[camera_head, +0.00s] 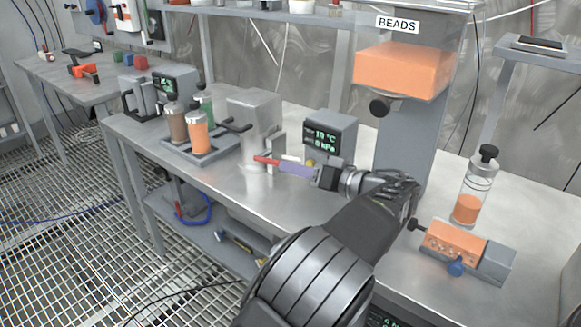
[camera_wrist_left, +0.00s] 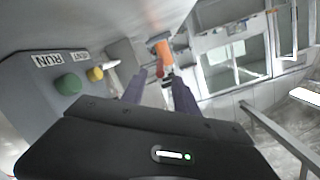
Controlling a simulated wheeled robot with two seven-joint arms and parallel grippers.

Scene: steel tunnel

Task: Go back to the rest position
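My left gripper (camera_head: 283,166) reaches over the middle of the steel bench in the head view, with its fingers pointing left. In the left wrist view its two purple fingers (camera_wrist_left: 160,78) stand apart, with nothing visibly held between them. A red handle-like piece (camera_head: 265,160) shows just beyond the fingertips; it also shows in the wrist view (camera_wrist_left: 164,66). I cannot tell whether the fingers touch it. My right gripper is in neither view.
A grey control box (camera_head: 330,137) with a display stands close behind the gripper. A grey machine (camera_head: 253,119) and a bottle rack (camera_head: 203,155) stand to the left. The beads hopper (camera_head: 405,69), a clear bottle (camera_head: 470,196) and an orange-topped block (camera_head: 455,243) stand to the right.

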